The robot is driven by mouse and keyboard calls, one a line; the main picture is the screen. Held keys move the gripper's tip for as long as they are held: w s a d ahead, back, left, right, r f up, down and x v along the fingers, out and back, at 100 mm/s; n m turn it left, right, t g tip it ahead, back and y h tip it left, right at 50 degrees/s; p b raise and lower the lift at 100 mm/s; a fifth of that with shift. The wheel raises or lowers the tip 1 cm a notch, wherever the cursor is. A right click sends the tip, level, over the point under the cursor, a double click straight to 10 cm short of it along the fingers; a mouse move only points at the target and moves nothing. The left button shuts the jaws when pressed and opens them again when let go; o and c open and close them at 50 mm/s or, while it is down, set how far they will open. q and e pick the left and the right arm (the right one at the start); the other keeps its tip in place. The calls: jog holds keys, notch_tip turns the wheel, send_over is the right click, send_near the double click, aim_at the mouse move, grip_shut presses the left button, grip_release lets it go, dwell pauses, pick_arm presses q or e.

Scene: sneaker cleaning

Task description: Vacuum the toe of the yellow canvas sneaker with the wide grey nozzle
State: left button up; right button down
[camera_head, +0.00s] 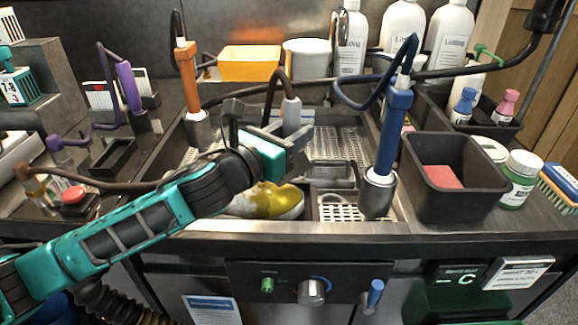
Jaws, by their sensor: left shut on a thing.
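The yellow canvas sneaker (268,203) lies in the front of the sink-like station, its white toe end toward the right. My left arm reaches in from the left above it. My left gripper (297,138) is shut on a grey tool (291,113) with a dark hose looping from its top, seemingly the grey nozzle. The tool stands roughly upright behind and above the sneaker. Its lower end is hidden behind my gripper, so I cannot tell its width or whether it touches anything. My arm and gripper hide part of the sneaker's upper side. My right gripper is not in view.
An orange tool (187,75) and a blue tool (390,130) stand upright in holders on either side. A dark bin (455,198) with a red block stands at right. A grey basket (330,172) is beside the sneaker. Bottles and a yellow tub (249,62) line the back.

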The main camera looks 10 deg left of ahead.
aim_at(292, 99)
pick_arm(q)
notch_tip(292, 99, up, 7)
jog(key=p, duration=0.7)
jog(key=shift+p, duration=0.35)
jog(key=shift+r+p, duration=0.3)
jog(key=shift+r, duration=0.75)
